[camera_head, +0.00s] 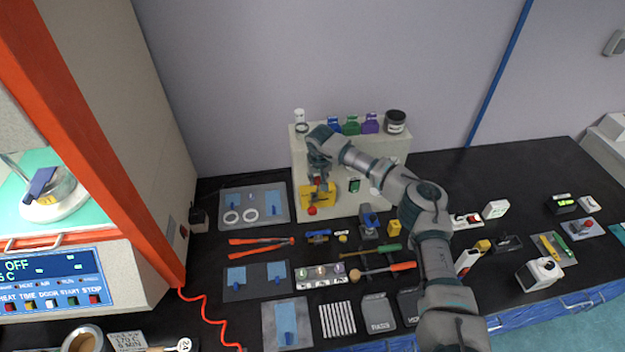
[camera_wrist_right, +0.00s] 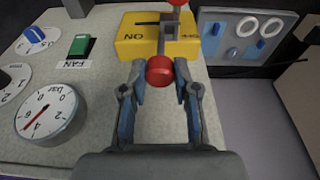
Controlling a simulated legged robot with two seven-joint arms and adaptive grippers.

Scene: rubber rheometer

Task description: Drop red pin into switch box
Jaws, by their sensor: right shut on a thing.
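The yellow switch box (camera_head: 318,196) is mounted on the front of the pale panel. In the right wrist view its yellow face (camera_wrist_right: 137,45) shows a dark slot, black lettering and a grey bracket. My right gripper (camera_head: 317,178) is just above the box. In the wrist view its fingertips (camera_wrist_right: 160,66) are closed around the round head of the red pin (camera_wrist_right: 160,71). A second red knob (camera_head: 312,211) shows at the box's lower edge. My left gripper is not in view.
The pale panel (camera_head: 297,160) carries a green fan switch (camera_wrist_right: 80,44), a gauge (camera_wrist_right: 48,112) and dials. Bottles and coloured clips stand on top. A grey tray (camera_head: 225,205) with white rings lies left of it. Tools crowd the black table in front.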

